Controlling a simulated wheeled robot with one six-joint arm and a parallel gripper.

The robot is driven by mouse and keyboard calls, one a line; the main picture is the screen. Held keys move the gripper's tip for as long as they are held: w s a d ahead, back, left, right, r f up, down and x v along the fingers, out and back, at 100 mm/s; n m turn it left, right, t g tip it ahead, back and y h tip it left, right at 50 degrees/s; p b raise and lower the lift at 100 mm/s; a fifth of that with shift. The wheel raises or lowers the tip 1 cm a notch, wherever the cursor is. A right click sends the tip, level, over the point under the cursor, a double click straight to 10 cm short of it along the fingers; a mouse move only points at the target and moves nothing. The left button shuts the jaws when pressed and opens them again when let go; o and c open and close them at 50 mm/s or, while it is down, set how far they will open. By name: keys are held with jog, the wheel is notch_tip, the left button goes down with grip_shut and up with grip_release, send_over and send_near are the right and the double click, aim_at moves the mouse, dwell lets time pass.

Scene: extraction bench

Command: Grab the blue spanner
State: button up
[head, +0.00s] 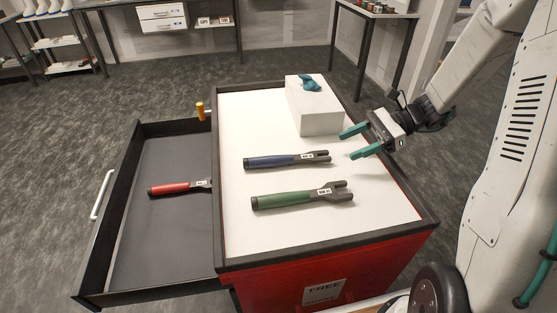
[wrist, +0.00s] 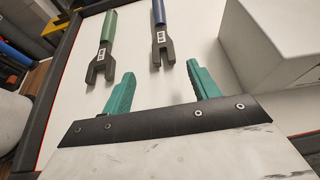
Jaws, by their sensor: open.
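The blue spanner (head: 285,160) lies flat on the white cart top (head: 260,225), its forked grey head to the right. In the wrist view the blue spanner (wrist: 161,40) is ahead of the fingers, its fork pointing toward them. A green spanner (head: 300,199) lies nearly parallel, nearer the cart's front; it also shows in the wrist view (wrist: 107,42). My gripper (head: 354,143) is open and empty, to the right of the blue spanner's head and apart from it. In the wrist view its two teal fingers (wrist: 160,88) are spread wide.
A white block (head: 314,110) with a teal object (head: 309,83) on it stands behind my gripper and the blue spanner. An open drawer (head: 150,235) at left holds a red-handled tool (head: 178,188).

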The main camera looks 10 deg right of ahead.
aim_at(317, 157)
jog(key=shift+w+f, duration=0.2)
jog(key=shift+f, duration=0.1)
jog(key=shift+a+f, duration=0.15)
jog(key=shift+a, duration=0.15)
jog(key=x, duration=0.6)
jog(key=shift+w+a, duration=0.1)
jog(key=shift+a, duration=0.35)
jog(key=c, duration=1.2)
